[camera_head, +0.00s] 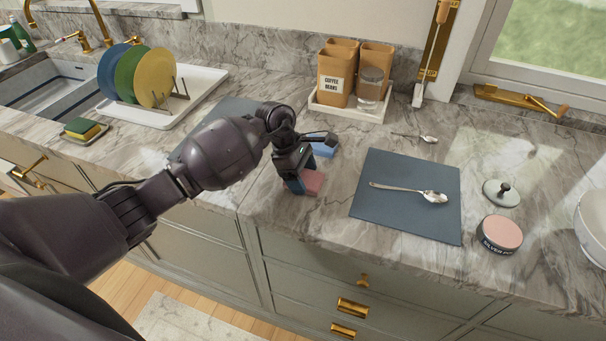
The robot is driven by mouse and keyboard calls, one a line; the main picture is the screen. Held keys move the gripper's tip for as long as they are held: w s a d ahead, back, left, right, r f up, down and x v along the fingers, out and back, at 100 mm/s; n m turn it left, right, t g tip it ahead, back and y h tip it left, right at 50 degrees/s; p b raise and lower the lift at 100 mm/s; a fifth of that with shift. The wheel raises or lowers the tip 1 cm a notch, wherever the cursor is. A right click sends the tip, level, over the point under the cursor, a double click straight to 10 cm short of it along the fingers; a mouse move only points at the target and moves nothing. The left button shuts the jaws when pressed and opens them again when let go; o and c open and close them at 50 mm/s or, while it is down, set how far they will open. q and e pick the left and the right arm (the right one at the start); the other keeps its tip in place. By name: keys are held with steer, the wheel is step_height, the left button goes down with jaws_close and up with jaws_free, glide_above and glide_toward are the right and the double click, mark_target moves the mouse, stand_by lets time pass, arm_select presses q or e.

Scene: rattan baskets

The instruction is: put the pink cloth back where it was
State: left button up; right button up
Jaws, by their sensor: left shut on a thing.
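The pink cloth (314,183) is a small folded piece at the fingertips of my left gripper (300,183), near the front edge of the marble counter. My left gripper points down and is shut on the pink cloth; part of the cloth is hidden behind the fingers. I cannot tell whether the cloth touches the counter. A blue cloth (325,148) lies just behind the gripper, partly hidden by it. My right gripper is not in view.
A dark mat (390,205) with a spoon (412,191) lies to the right. Beyond it are a round tin (500,233), a knobbed lid (500,194) and a white bowl (594,225). Canisters in a white tray (347,113) stand behind. A dish rack with plates (155,78) is left.

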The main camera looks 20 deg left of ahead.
arm_select(q)
steer(key=shift+f, duration=0.2)
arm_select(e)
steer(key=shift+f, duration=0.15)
arm_select(q)
steer(key=o, duration=0.7)
steer(key=shift+o, duration=0.6)
steer(key=shift+f, duration=0.1)
steer(key=shift+s+f, duration=0.1)
steer(key=shift+s, duration=0.05)
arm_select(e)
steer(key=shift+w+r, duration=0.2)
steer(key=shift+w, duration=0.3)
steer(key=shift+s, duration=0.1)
arm_select(q)
steer(key=shift+r+p, duration=0.3)
steer(key=shift+r, duration=0.05)
steer(key=b+v, duration=0.1)
steer(key=v, duration=1.1)
steer(key=shift+r, duration=0.25)
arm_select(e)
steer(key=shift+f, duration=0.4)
